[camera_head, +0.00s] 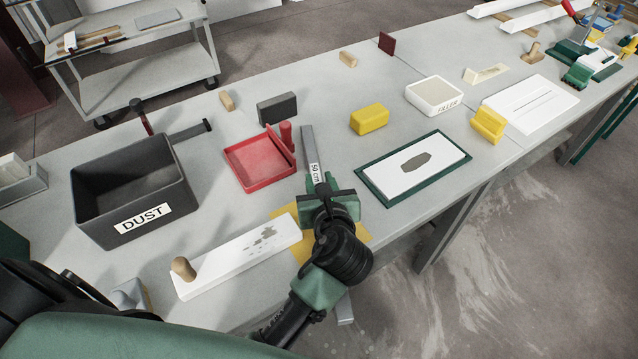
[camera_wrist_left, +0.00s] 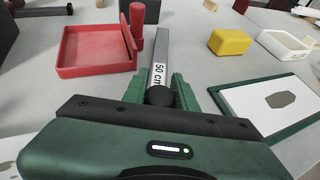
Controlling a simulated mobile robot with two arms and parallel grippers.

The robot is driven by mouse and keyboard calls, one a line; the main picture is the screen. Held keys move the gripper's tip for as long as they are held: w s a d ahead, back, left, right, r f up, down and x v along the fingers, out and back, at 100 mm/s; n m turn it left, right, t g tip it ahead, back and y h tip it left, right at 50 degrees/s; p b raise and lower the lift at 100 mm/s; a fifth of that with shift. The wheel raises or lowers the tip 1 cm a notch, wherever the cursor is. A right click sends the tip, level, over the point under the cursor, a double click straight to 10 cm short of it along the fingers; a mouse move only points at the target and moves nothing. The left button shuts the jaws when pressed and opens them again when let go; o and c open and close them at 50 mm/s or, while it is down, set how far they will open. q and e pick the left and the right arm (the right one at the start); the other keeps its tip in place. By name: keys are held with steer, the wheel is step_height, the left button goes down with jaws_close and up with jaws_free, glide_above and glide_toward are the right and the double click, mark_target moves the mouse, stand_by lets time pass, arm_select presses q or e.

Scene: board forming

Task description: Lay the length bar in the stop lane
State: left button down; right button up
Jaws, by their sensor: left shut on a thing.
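The length bar (camera_head: 307,150) is a flat grey bar with a white "50 cm" label. It also shows in the left wrist view (camera_wrist_left: 161,48), pointing away from the gripper. My left gripper (camera_head: 328,205) is shut on the bar near the front of the bench. A grey end (camera_head: 345,309) shows below my wrist, past the front edge; the middle stretch is hidden by my gripper and arm. Green fingers (camera_wrist_left: 160,92) flank the bar in the wrist view. I cannot pick out a stop lane for certain. My right gripper is not in view.
A red tray (camera_head: 258,165) lies just left of the bar, and a green-framed white board (camera_head: 385,184) lies right. A white board with a knob (camera_head: 235,262), a yellow patch (camera_head: 285,212) and the DUST bin (camera_head: 88,205) are nearby. A yellow block (camera_head: 369,119) stands behind.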

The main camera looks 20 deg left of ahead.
arm_select(q)
steer(key=shift+s+r, duration=0.15)
steer(key=c, duration=1.1)
jaws_free()
steer(key=shift+f, duration=0.2)
